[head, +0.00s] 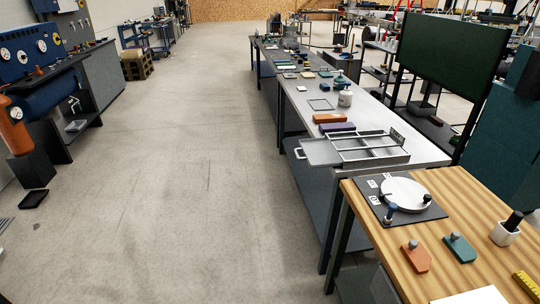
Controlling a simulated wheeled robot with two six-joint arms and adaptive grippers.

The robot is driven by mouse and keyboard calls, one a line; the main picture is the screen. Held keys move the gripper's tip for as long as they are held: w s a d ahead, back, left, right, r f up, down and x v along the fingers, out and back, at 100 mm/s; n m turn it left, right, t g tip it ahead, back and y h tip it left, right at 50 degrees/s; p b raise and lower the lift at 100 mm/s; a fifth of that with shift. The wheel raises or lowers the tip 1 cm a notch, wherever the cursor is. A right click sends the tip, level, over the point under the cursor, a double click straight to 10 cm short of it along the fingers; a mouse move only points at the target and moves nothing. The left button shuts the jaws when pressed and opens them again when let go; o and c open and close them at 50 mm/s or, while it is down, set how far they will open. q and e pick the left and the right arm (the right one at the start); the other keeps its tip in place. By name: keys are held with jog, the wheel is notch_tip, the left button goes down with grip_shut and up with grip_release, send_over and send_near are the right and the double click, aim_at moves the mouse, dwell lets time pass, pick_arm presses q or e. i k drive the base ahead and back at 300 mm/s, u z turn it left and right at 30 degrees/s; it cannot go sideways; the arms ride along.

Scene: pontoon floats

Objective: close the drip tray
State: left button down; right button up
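A grey metal unit (372,150) with an open-topped frame lies on the near end of the grey workbench. A flat grey tray (322,152), which looks like the drip tray, sticks out of its left side past the bench's left edge. A small handle (299,153) is on the tray's outer end. The tray is pulled out and level. Neither of my grippers is in view.
A wooden-topped table (455,210) stands nearest, holding a black plate with a white disc (408,194). Orange (330,118) and purple (337,127) blocks lie behind the unit. The floor (180,190) left of the benches is mostly clear. A small black tray (33,199) lies at far left.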

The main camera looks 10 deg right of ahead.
aim_at(318, 153)
jog(key=i, duration=1)
jog(key=z, duration=1.15)
jog(key=i, duration=0.6)
jog(key=z, duration=0.65)
